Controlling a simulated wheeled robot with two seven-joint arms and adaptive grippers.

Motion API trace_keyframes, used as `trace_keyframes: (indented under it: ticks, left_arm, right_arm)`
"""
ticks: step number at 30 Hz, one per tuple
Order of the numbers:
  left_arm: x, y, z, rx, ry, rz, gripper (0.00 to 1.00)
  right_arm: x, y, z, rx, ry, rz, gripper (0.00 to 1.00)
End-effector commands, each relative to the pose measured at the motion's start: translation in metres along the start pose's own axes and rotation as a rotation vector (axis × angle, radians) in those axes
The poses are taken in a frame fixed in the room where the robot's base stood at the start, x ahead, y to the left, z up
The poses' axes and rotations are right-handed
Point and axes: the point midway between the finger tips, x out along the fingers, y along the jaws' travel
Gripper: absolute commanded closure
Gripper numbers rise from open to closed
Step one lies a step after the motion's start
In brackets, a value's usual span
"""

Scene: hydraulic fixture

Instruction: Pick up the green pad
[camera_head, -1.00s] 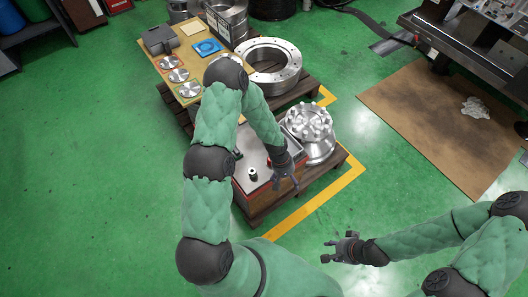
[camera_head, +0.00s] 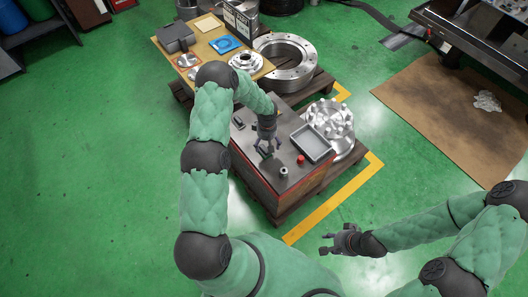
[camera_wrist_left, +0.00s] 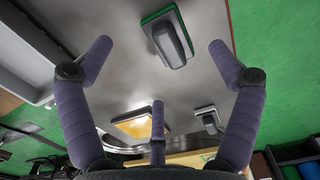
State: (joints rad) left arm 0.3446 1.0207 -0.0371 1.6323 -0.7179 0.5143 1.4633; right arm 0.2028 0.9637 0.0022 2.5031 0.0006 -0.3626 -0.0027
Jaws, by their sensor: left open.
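The green pad (camera_wrist_left: 164,22) is a flat block with a green edge and a dark grey handle. It lies on the grey top of the red-sided box, and shows in the left wrist view ahead of the spread fingers. In the head view the pad (camera_head: 264,153) is small and partly hidden by my left gripper (camera_head: 268,148). My left gripper (camera_wrist_left: 158,62) is open and empty above the box top, with the pad apart from its fingers. My right gripper (camera_head: 325,244) is open and empty over the floor at lower right.
A grey tray (camera_head: 311,144), a red knob (camera_head: 301,160) and a metal fitting (camera_head: 283,172) stand on the box top. A second handled block (camera_wrist_left: 208,120) lies farther off. A bolted flange (camera_head: 331,118) stands right of the box.

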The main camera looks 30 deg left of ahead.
Motion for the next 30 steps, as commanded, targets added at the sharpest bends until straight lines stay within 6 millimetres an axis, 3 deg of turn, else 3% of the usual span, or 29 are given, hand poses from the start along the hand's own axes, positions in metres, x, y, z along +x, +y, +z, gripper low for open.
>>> trace_keyframes:
  ticks: [9,20,26,27,30]
  left_arm:
    - [0.043,-0.002,-0.004,0.0,-0.002,-0.001,0.09]
    - [0.05,-0.002,-0.004,0.0,-0.001,0.0,0.09]
    - [0.05,-0.002,-0.004,0.0,-0.001,0.0,0.66]
    - [0.05,-0.002,-0.004,0.0,-0.001,0.0,0.71]
    - [0.05,-0.002,-0.004,0.0,-0.001,0.0,0.71]
  right_arm:
    - [0.017,0.006,0.0,0.0,-0.001,0.0,0.6]
    - [0.018,0.006,0.0,0.0,-0.001,0.0,0.6]
    - [0.018,0.006,0.0,0.0,0.0,0.0,0.6]
    - [0.018,0.006,0.0,0.0,0.0,0.0,0.6]
    - [0.018,0.006,0.0,0.0,0.0,0.0,0.6]
